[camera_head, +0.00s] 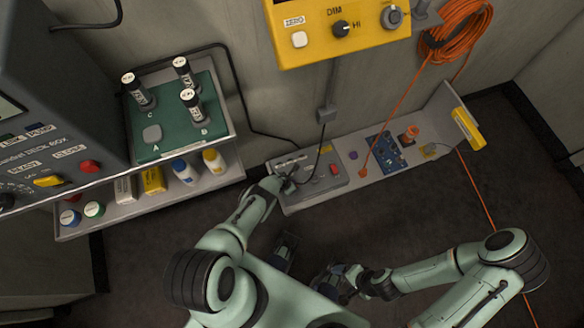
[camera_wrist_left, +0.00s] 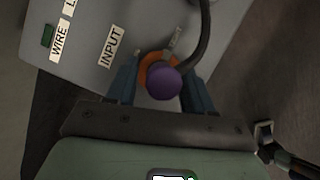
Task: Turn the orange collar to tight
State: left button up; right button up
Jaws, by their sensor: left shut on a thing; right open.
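The orange collar (camera_wrist_left: 147,66) shows in the left wrist view as a ring around the base of a purple cap (camera_wrist_left: 163,83), beside the INPUT label (camera_wrist_left: 111,45) on a grey panel. A small grey tab points up and right from it. My left gripper (camera_wrist_left: 160,78) has one finger on each side of the collar and is shut on it. In the head view the left gripper (camera_head: 283,178) is at the left end of the grey unit (camera_head: 318,178), and its hand hides the collar. My right gripper (camera_head: 338,279) is open and empty above the floor, low in the middle.
A dark cable (camera_wrist_left: 203,30) runs up close to the collar. The bench shelf (camera_head: 374,180) continues right with a blue board (camera_head: 386,152) and an orange part (camera_head: 409,134). A yellow box (camera_head: 337,30) hangs above. A green rack (camera_head: 182,121) stands left.

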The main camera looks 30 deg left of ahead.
pick_arm(q)
jog(key=shift+s+f+m, duration=0.1)
jog(key=shift+s+m, duration=0.05)
jog(key=shift+m, duration=0.45)
pick_arm(e)
jog(key=shift+w+f, duration=0.1)
jog(key=shift+f, duration=0.15)
pick_arm(q)
jog(key=o, duration=1)
jog(key=shift+o, duration=0.2)
